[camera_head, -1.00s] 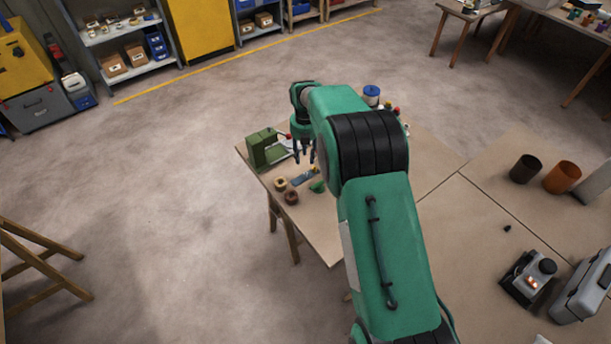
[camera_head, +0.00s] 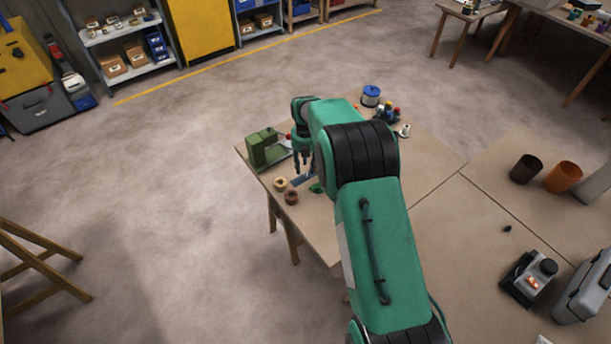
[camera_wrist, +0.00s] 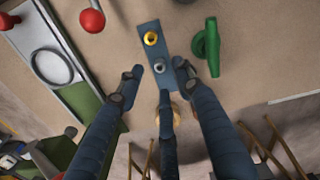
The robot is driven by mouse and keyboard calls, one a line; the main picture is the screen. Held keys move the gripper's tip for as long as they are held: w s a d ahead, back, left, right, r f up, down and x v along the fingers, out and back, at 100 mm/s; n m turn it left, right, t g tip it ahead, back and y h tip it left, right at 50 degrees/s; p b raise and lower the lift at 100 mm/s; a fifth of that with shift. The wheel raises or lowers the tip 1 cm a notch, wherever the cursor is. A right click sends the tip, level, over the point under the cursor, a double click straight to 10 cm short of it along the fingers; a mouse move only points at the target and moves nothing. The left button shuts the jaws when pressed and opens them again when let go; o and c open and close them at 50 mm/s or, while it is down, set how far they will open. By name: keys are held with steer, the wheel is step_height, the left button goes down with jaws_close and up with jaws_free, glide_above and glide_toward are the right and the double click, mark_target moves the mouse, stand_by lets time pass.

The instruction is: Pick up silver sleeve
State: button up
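The silver sleeve (camera_wrist: 160,69) is a small grey ring-like piece standing on a blue plate (camera_wrist: 152,36) in the wrist view. A gold sleeve (camera_wrist: 151,38) stands on the same plate, farther up the picture. My gripper (camera_wrist: 157,72) has its fingers spread open, one on each side of the silver sleeve and a third below it in the picture, with gaps around it. In the head view my gripper (camera_head: 304,168) points down above the plate (camera_head: 299,181). The sleeves are too small or hidden to make out there.
A green press-like machine (camera_head: 264,148) stands left of my gripper. Two rings, tan (camera_head: 280,184) and brown (camera_head: 291,198), lie near the front edge. A green part (camera_wrist: 207,45) lies right of the plate. A blue-topped spool (camera_head: 371,96) stands behind.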

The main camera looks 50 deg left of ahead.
mark_target(306, 173)
steer(key=shift+w+f, duration=0.1)
steer(key=shift+f, duration=1.9)
steer(key=shift+c, duration=0.5)
jaws_close()
